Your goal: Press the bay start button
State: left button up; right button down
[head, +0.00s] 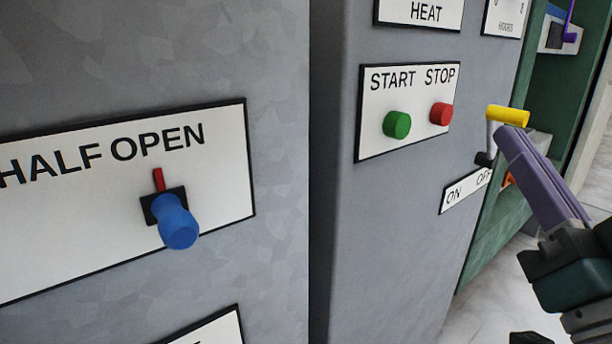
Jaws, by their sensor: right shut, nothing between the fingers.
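The green start button (397,124) sticks out from a white plate (375,145) marked START and STOP. The plate is on the grey cabinet's side panel. The red stop button (441,114) sits to its right on the same plate. My right gripper (511,141) comes in from the right edge with its purple fingers shut and empty. Its tip is to the right of both buttons and apart from them in the picture. It overlaps the area just below a yellow-handled lever (507,116); I cannot tell whether they touch. My left gripper is not in view.
The lever stands above an ON/OFF label (465,190). At left, a HALF OPEN plate (80,225) carries a blue knob (177,222) in a slot. A HEAT plate (420,12) is above the buttons. A green frame (500,225) and pale floor are at right.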

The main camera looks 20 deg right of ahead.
aim_at(397, 125)
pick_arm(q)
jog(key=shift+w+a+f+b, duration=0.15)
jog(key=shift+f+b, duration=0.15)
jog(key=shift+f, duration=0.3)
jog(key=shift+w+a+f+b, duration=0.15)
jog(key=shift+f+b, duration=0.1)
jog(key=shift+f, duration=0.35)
pick_arm(e)
jog(key=shift+s+d+f+m+h, duration=0.15)
jog(key=shift+f+m+h, duration=0.35)
jog(key=shift+f+h, duration=0.4)
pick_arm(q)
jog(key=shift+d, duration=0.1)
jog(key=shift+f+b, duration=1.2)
pick_arm(e)
jog(key=w+a, duration=0.3)
jog(key=w, duration=0.5)
jog(key=shift+a, duration=0.2)
jog(key=shift+w, duration=0.2)
